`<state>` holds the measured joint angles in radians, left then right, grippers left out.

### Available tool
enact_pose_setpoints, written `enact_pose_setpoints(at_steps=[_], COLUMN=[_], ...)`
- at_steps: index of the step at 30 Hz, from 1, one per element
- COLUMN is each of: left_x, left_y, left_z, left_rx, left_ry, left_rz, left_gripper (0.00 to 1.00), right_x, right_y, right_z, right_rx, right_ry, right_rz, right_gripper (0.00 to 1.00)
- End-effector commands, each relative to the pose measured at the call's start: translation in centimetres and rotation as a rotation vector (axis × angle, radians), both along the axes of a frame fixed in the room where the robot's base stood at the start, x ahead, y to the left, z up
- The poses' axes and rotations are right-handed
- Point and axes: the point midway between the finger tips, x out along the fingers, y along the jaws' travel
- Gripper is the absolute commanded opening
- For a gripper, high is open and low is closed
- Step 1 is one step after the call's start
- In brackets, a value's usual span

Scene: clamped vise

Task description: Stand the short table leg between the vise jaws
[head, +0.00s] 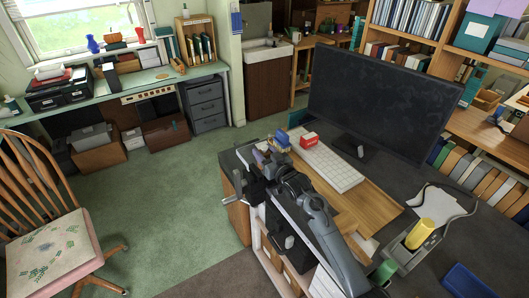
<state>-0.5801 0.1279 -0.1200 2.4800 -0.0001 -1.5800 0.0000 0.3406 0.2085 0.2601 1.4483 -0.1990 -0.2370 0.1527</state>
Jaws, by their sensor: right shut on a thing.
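The dark vise (254,190) sits at the near left corner of the dark desk, with its handle sticking out to the left. My right arm comes in from the bottom right, and its gripper (266,162) is at the vise, over the jaws. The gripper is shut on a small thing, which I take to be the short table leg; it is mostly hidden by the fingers. I cannot tell whether the leg is upright or between the jaws. My left gripper is not in view.
Behind the gripper are small blue and yellow items (282,140) and a red box (309,140). A white keyboard (331,165) and a large monitor (378,95) stand to the right. A yellow cylinder (420,233) sits in a grey holder. Open green carpet (170,200) lies left of the desk.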

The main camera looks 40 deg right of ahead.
Motion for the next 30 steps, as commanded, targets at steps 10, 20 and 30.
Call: enact_pose_setpoints(at_steps=[10,20,30], left_x=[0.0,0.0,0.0], left_y=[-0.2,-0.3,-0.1], left_z=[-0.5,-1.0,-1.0], left_rx=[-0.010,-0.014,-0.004], left_ry=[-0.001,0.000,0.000], left_rz=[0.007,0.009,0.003], left_gripper=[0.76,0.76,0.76], right_x=[0.0,0.0,0.0], right_y=[0.0,0.0,0.0], right_z=[-0.9,-1.7,-1.8], right_rx=[0.000,0.000,0.000], right_ry=[0.000,-0.001,-0.001], right_rz=[0.000,0.000,0.000], right_gripper=[0.08,0.08,0.76])
